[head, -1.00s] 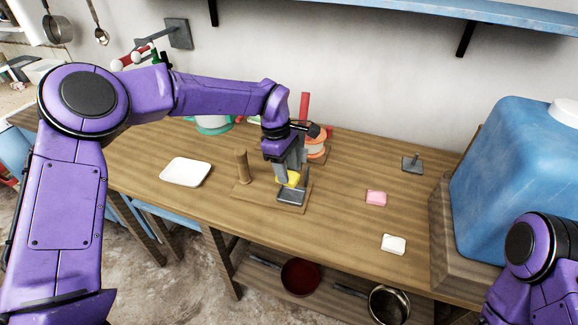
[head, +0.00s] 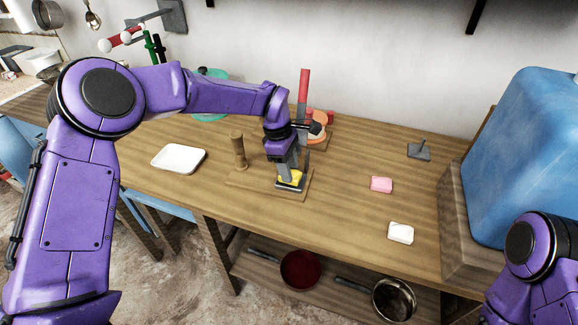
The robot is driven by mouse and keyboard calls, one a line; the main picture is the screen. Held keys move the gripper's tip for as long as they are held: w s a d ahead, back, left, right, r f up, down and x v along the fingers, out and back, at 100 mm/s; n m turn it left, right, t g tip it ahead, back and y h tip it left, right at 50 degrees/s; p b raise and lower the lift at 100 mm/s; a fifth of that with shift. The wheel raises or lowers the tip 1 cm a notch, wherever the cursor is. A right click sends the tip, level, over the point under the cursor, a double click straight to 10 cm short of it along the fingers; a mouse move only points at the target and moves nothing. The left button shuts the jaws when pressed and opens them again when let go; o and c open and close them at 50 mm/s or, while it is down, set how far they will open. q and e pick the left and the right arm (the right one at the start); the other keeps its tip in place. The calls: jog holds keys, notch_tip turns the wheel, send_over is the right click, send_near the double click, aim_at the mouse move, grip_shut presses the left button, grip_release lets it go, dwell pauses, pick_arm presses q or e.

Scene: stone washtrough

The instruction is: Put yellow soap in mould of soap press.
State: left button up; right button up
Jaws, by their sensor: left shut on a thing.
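A white tray (head: 179,158) lies left of the press. A pink soap (head: 381,185) and a white soap (head: 401,232) lie to the right. A grey plate with a peg (head: 419,151) stands farther back. A red upright thing (head: 303,95) rises behind the gripper. A blue container (head: 520,155) stands right.

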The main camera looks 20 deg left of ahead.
pick_arm(q)
jog(key=shift+f+b, duration=0.35)
jog(key=shift+f, duration=0.3)
jog(key=o, duration=1.2)
jog(key=v, duration=1)
jog(key=shift+a+r, duration=0.1)
jog(key=shift+r, duration=0.25)
